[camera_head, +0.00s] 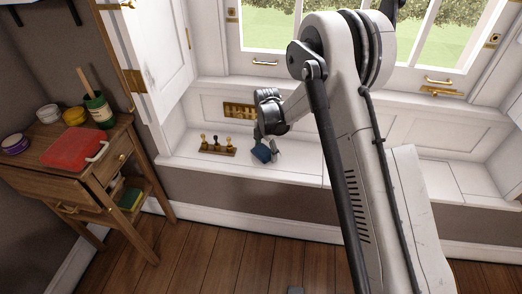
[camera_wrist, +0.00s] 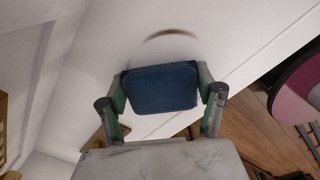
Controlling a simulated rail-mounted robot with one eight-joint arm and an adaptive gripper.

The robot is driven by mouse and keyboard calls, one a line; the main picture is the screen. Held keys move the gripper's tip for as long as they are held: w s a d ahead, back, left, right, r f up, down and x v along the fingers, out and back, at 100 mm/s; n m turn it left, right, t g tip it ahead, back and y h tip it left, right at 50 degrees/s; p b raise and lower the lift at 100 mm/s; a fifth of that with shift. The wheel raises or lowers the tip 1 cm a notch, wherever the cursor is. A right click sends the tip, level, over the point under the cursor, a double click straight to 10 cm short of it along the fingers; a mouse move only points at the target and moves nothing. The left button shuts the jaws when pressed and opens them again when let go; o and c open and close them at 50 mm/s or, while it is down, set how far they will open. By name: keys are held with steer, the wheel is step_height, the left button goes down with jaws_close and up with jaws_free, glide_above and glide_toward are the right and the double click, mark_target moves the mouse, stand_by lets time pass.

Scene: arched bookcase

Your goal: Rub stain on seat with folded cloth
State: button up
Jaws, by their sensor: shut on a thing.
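The folded cloth is a dark blue rectangular pad (camera_wrist: 160,89), held between the two fingers of my gripper (camera_wrist: 162,95) in the wrist view. In the head view the cloth (camera_head: 261,154) is a small blue patch under my gripper (camera_head: 266,146), low over the white window seat (camera_head: 300,158). Whether it touches the seat cannot be told. The stain (camera_wrist: 171,33) is a thin brownish arc on the white surface, just beyond the cloth's far edge in the wrist view. I cannot make the stain out in the head view.
A wooden rack with small upright pieces (camera_head: 217,146) stands on the seat left of my gripper. A side table at left holds a red object (camera_head: 75,147), a green can (camera_head: 99,110) and bowls. An open white door (camera_head: 158,55) stands behind it. The seat is bare right of the gripper.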

mark_target(256, 147)
steer(key=shift+s+d+b, duration=0.15)
steer(key=shift+s+d, duration=0.05)
steer(key=shift+d, duration=0.95)
steer(key=shift+s+d+b, duration=0.15)
steer(key=shift+d, duration=1)
steer(key=shift+s+d+b, duration=0.15)
steer(key=shift+s+d, duration=0.05)
steer(key=shift+d, duration=0.95)
steer(key=shift+f+b, duration=0.15)
steer(key=shift+b, duration=0.15)
steer(key=shift+w+a+r, duration=0.15)
steer(key=shift+a+r, duration=0.05)
steer(key=shift+a, duration=0.65)
steer(key=shift+w+a+f, duration=0.1)
steer(key=shift+w+a, duration=0.1)
steer(key=shift+a, duration=0.9)
steer(key=shift+w+a+b, duration=0.1)
steer(key=shift+w+a, duration=0.1)
steer(key=shift+a, duration=0.9)
steer(key=shift+w+a+b, duration=0.1)
steer(key=shift+w+a, duration=0.05)
steer(key=shift+a, duration=1)
steer(key=shift+w+a+b, duration=0.1)
steer(key=shift+w+a, duration=0.1)
steer(key=shift+a, duration=0.9)
steer(key=shift+d+r+p, duration=0.1)
steer(key=shift+r+p, duration=1.65)
steer(key=shift+r, duration=2.45)
